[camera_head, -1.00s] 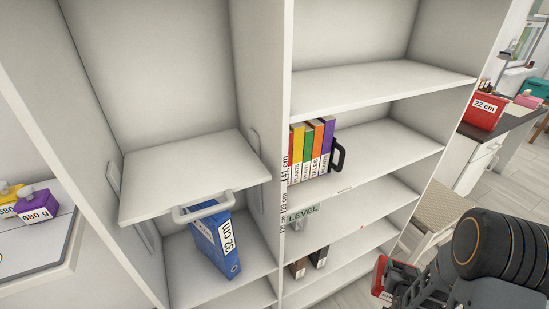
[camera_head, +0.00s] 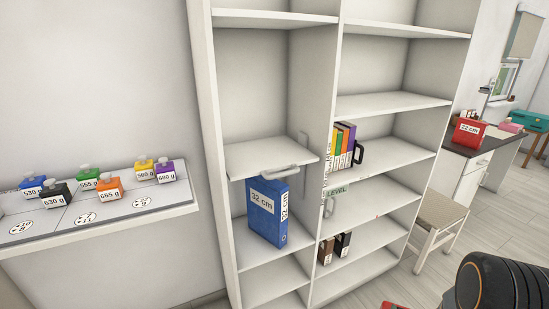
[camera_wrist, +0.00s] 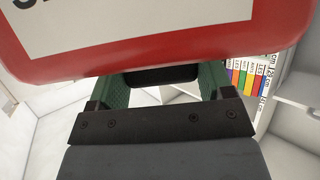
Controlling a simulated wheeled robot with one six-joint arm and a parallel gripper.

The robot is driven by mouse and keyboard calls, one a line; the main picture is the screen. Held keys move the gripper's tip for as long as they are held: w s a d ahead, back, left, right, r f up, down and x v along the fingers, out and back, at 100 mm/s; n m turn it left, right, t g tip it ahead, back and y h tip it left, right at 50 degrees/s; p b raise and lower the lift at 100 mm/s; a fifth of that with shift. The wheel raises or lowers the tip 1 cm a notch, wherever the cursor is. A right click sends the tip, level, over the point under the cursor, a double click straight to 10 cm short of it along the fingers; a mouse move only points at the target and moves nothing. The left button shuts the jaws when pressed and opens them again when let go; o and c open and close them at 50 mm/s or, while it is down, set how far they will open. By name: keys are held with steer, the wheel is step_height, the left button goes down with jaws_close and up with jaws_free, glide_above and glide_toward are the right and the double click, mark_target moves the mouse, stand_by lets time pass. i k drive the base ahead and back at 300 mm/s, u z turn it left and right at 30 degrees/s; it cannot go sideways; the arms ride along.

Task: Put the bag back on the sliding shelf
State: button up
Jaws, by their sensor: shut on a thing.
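The red bag (camera_wrist: 170,45) with a white label fills the top of the wrist view. My gripper (camera_wrist: 165,76) is shut on its dark handle (camera_wrist: 160,77). In the head view only a small red piece of the bag (camera_head: 393,305) shows at the bottom edge, and my gripper is out of that view. The sliding shelf (camera_head: 262,152) is a white board with a grey front handle (camera_head: 270,173) in the left column of the cabinet. Its top is empty. The bag is apart from the shelf, to its lower right in the head view.
A blue 32 cm case (camera_head: 265,225) stands under the sliding shelf. Colored books (camera_head: 343,145) stand in the right column. A bench with labelled weights (camera_head: 85,190) is at left. A stool (camera_head: 438,215) and a counter with a red 22 cm box (camera_head: 468,132) are at right.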

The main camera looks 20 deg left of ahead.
mark_target(268, 157)
steer(key=u, duration=1.3)
